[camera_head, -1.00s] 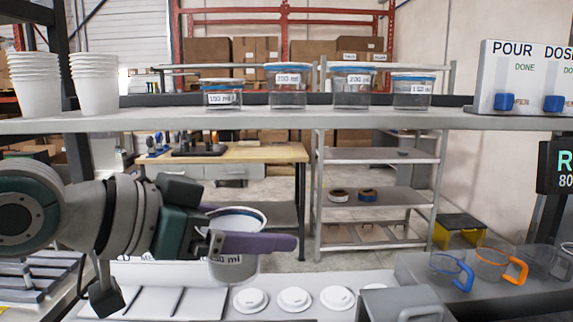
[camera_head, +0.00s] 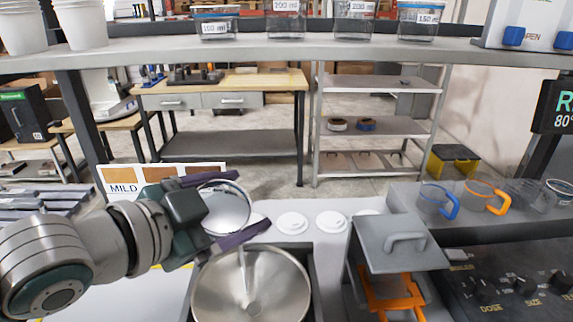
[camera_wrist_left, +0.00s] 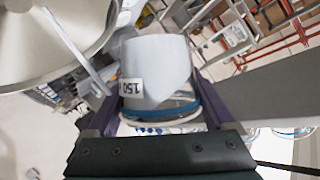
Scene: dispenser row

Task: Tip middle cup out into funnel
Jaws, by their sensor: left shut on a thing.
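My left gripper (camera_head: 246,204) is shut on a clear cup (camera_head: 226,207) with a blue rim. The cup is tilted and held just above the back edge of the wide steel funnel (camera_head: 208,290). In the left wrist view the cup (camera_wrist_left: 155,65) shows a label reading 150, and the funnel (camera_wrist_left: 35,35) is at the upper left. A thin pale streak (camera_head: 242,268) runs from near the cup down into the funnel; I cannot tell if it is pouring contents or a rod. My right gripper is not in view.
Several labelled clear containers (camera_head: 285,20) stand on the shelf above. White lids (camera_head: 292,223) lie behind the funnel. A grey lidded box (camera_head: 400,255) with an orange part (camera_head: 395,295) is to its right. Clear cups with blue and orange handles (camera_head: 485,195) stand further right.

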